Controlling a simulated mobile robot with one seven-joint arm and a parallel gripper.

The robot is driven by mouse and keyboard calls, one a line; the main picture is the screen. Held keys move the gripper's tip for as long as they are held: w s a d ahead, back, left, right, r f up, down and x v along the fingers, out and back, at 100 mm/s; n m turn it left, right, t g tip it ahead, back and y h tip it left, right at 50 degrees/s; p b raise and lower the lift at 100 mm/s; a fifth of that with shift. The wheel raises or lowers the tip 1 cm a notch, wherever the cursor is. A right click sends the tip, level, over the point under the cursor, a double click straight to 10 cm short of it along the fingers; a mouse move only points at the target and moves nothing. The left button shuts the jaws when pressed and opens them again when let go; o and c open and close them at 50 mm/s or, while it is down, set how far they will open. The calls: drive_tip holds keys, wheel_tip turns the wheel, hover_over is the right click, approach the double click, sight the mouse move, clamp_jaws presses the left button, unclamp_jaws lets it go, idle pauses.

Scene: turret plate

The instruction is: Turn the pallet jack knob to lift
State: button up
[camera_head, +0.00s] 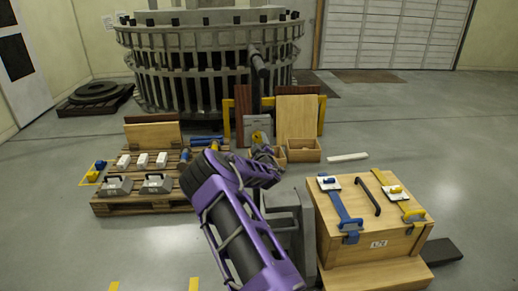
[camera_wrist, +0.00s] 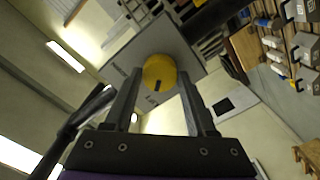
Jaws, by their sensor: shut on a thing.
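The yellow round knob (camera_wrist: 160,70) sits on a grey panel (camera_wrist: 130,62) with small dark lettering in the wrist view. A short dark mark lies on the knob's lower part. My gripper (camera_wrist: 160,85) has one black finger on each side of the knob and is shut on it. In the head view the knob (camera_head: 257,136) shows as a yellow patch on the grey panel (camera_head: 257,123), just behind my gripper (camera_head: 262,149). My purple arm hides the lower part of the pallet jack there. The fingertip contact is too small to see clearly.
A black handle bar (camera_wrist: 85,116) runs close by on the left in the wrist view. A loaded pallet (camera_head: 140,206) lies left of my arm, and a wooden crate (camera_head: 375,238) with tools stands at right. A large slotted turret ring (camera_head: 210,65) stands behind.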

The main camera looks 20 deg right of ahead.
drive_tip(key=shift+n, duration=1.1)
drive_tip(key=o, duration=1.4)
drive_tip(key=shift+c, duration=0.2)
drive_tip(key=shift+s, duration=0.1)
drive_tip(key=p+v, duration=0.1)
drive_tip(key=v, duration=1.6)
drive_tip(key=shift+a+r, duration=0.1)
drive_tip(key=shift+a, duration=0.1)
